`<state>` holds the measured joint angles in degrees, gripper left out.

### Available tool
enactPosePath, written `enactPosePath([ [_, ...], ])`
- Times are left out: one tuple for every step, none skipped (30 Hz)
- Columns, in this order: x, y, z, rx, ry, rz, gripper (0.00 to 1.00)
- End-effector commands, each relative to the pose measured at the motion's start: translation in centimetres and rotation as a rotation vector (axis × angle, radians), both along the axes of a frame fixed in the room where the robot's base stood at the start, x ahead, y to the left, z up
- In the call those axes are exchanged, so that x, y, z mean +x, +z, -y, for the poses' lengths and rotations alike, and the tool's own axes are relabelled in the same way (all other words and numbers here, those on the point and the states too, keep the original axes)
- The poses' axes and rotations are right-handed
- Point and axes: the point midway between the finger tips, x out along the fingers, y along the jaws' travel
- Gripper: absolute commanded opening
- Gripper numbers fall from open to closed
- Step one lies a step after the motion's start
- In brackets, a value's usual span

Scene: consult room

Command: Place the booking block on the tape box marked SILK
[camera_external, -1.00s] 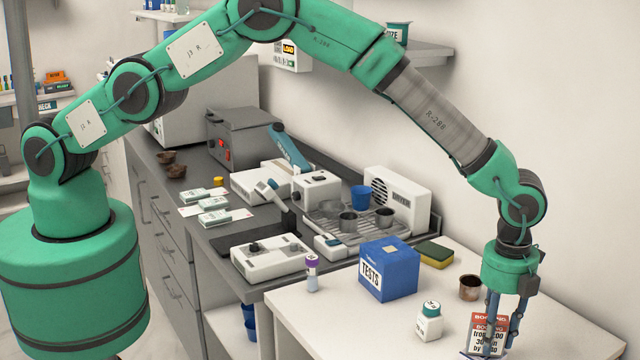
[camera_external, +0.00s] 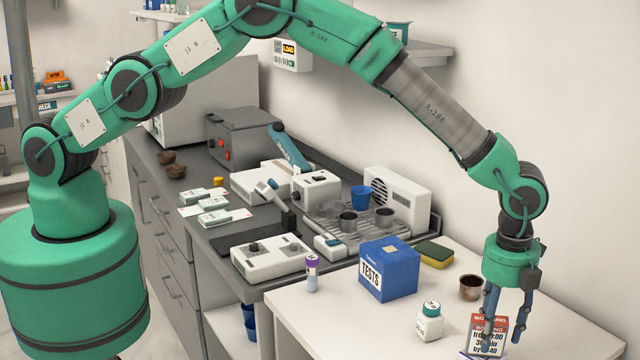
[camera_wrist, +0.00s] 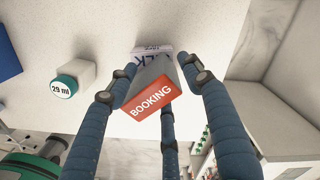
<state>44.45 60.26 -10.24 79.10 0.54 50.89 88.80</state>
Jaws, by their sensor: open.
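The booking block (camera_external: 489,333), white with a red "BOOKING" band, stands upright at the lower right of the table in the external view. In the wrist view its red top (camera_wrist: 151,101) faces the camera. The tape box marked SILK (camera_wrist: 153,50) shows in part behind and beneath the block, with "LK" readable. The block appears to rest on this box, but the contact is hidden. My gripper (camera_external: 508,335) is open, its blue fingers spread around the block. In the wrist view the fingers (camera_wrist: 158,95) flank it with gaps at the sides.
A white bottle with a green cap (camera_external: 429,322) stands just left of the block. A brown cup (camera_external: 470,288), a blue TESTS box (camera_external: 389,270) and a yellow-green sponge (camera_external: 434,254) stand farther back. A purple-capped tube (camera_external: 312,274) stands at the left. The table's front middle is clear.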

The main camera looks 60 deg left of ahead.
Motion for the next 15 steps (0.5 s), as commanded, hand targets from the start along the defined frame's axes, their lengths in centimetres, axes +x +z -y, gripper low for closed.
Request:
enactPosePath([
  [0.0, 0.6, 0.1, -0.001, 0.000, 0.001, 0.50],
  [0.0, 1.0, 0.0, -0.001, 0.000, 0.001, 0.50],
  [0.0, 1.5, 0.0, -0.001, 0.000, 0.001, 0.50],
  [0.0, 1.9, 0.1, -0.002, 0.000, 0.002, 0.50],
  [0.0, 2.4, 0.1, -0.002, 0.000, 0.002, 0.50],
  [0.0, 3.0, 0.1, -0.001, 0.000, 0.001, 0.50],
  [0.0, 3.5, 0.1, -0.001, 0.000, 0.001, 0.50],
  [0.0, 4.0, 0.1, -0.002, 0.000, 0.002, 0.50],
  [0.1, 4.8, 0.1, -0.003, 0.000, 0.003, 0.50],
  [0.1, 5.3, 0.1, -0.003, 0.000, 0.003, 0.50],
  [0.0, 5.7, 0.1, -0.002, 0.000, 0.002, 0.50],
  [0.0, 6.4, 0.1, -0.002, 0.000, 0.002, 0.50],
  [0.0, 6.9, 0.1, -0.002, 0.000, 0.002, 0.50],
  [0.0, 7.3, 0.1, -0.002, 0.000, 0.002, 0.50],
  [0.0, 7.9, 0.1, -0.001, 0.000, 0.001, 0.50],
])
